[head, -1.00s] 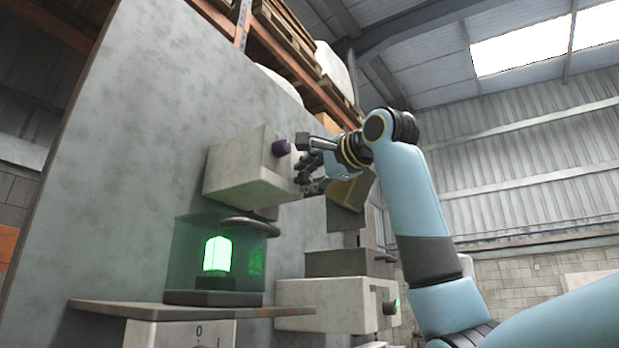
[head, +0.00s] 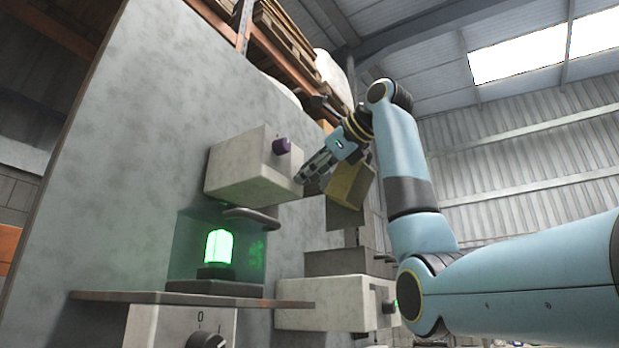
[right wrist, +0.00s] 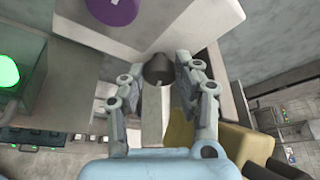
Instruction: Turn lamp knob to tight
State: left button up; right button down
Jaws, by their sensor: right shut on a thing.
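My right gripper (head: 306,174) reaches the lower right part of a pale box on the grey panel, its fingers pointing down and left. In the right wrist view the gripper (right wrist: 157,80) is shut on a dark grey knob (right wrist: 158,67), with one finger on each side. That knob is hidden in the head view. A lit green lamp (head: 218,246) stands inside a tinted case below the box. My left gripper is not in view.
A brown shelf (head: 150,298) runs under the lamp case. A dark handle (head: 252,216) is just above the lamp. Another pale box (head: 335,303) is at the lower right. A yellowish block (head: 349,186) is close to my right gripper. A switch box marked 0 (head: 165,327) is below.

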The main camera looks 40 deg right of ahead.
jog(key=shift+d+m+g+y+b, duration=0.1)
jog(key=shift+m+g+y+b, duration=0.5)
jog(key=shift+m, duration=0.5)
jog(key=shift+w, duration=0.1)
jog(key=shift+f, duration=0.1)
jog(key=c, duration=1.2)
grip_release()
jog(key=v, duration=0.7)
jog(key=shift+d, duration=0.1)
